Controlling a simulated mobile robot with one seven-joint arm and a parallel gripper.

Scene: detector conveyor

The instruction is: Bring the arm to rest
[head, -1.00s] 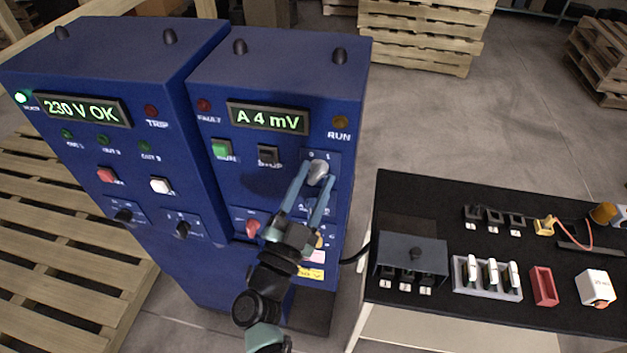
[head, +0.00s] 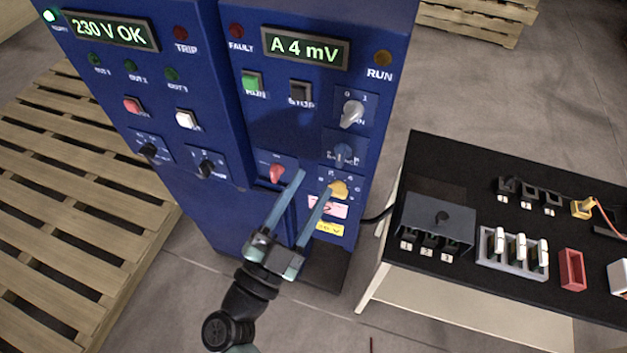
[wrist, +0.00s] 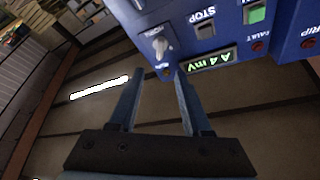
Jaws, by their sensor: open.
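My gripper (head: 312,183) is open and empty in the head view, with its two long blue-grey fingers pointing up in front of the lower part of the right blue cabinet (head: 312,120). The fingertips show near the red knob (head: 277,172) and the yellow knob (head: 338,190); contact cannot be told. The grey switch handle (head: 352,113) is above and clear of the fingers. In the wrist view my gripper (wrist: 155,72) also shows open with nothing between its fingers, and the switch handle (wrist: 160,45) is beyond the tips.
The left cabinet (head: 150,80) reads 230 V OK; the right display (head: 306,47) reads A 4 mV. A black-topped table (head: 480,180) at right carries a grey box (head: 437,222), a fuse tray (head: 512,252) and a red holder (head: 572,268). Pallets (head: 70,220) lie at left.

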